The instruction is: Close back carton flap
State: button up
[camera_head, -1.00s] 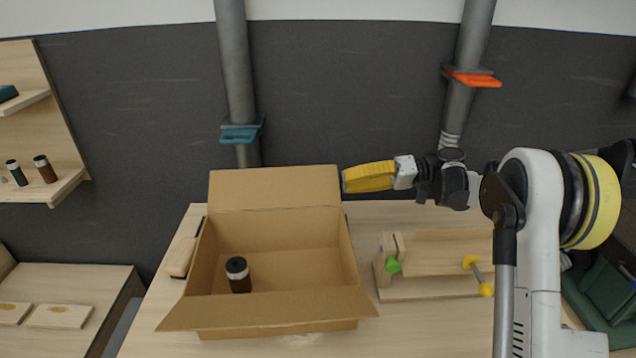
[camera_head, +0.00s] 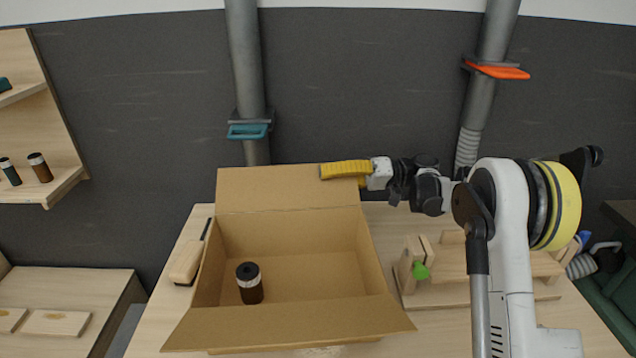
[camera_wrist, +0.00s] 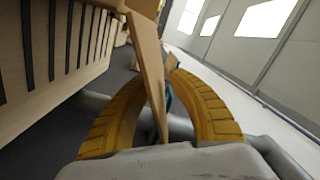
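The carton (camera_head: 315,240) stands open on the bench. Its back flap (camera_head: 270,190) stands up and leans away from the opening. It also shows as a tan panel in the wrist view (camera_wrist: 150,50). My gripper (camera_head: 328,171) is at the flap's upper right corner, one yellow finger in front of the flap. In the wrist view, the fingers of my gripper (camera_wrist: 158,85) are spread, with the flap's edge between them. I cannot tell whether either finger touches it. The front flap (camera_head: 290,326) is folded outward.
A dark jar with a white band (camera_head: 250,285) stands inside the carton. A wooden block with a handle (camera_head: 187,262) lies left of it. A wooden clamp fixture (camera_head: 408,265) stands to the right. Two grey pipes (camera_head: 243,60) run up the back wall.

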jog(key=shift+s+a, duration=0.1)
jog(key=shift+a, duration=0.75)
grip_shut()
